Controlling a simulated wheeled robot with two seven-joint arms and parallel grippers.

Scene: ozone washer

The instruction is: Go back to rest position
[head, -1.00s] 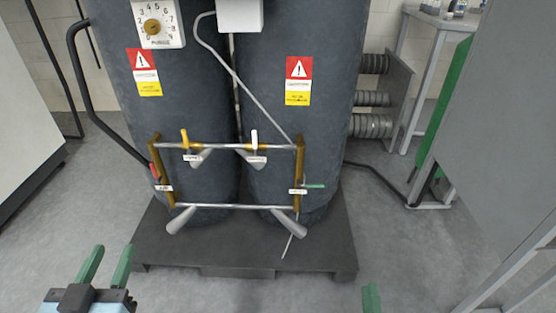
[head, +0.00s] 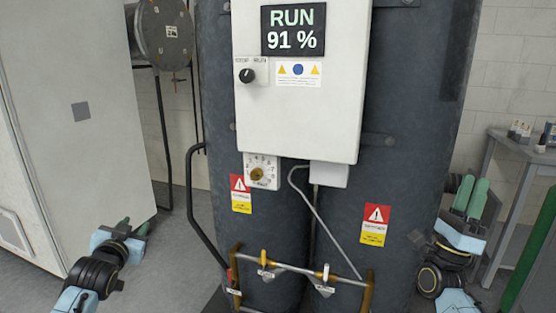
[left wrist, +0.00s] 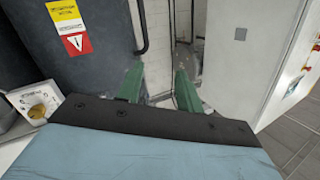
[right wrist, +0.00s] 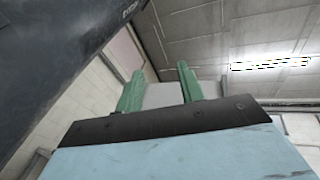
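My left gripper (head: 132,226) is at the lower left of the head view, in front of the white cabinet. In the left wrist view its green fingers (left wrist: 158,80) stand apart with nothing between them. My right gripper (head: 472,184) is at the right of the head view, fingers pointing up, beside the dark tank. In the right wrist view its fingers (right wrist: 156,78) are also apart and empty, pointing toward the ceiling. Neither gripper holds anything.
Two dark tanks (head: 395,140) stand in the middle, with a white control box (head: 300,115) reading RUN 91 % and a pipe frame with valves (head: 295,270) low in front. A white cabinet (head: 70,110) is at the left. A table (head: 525,150) stands at the right.

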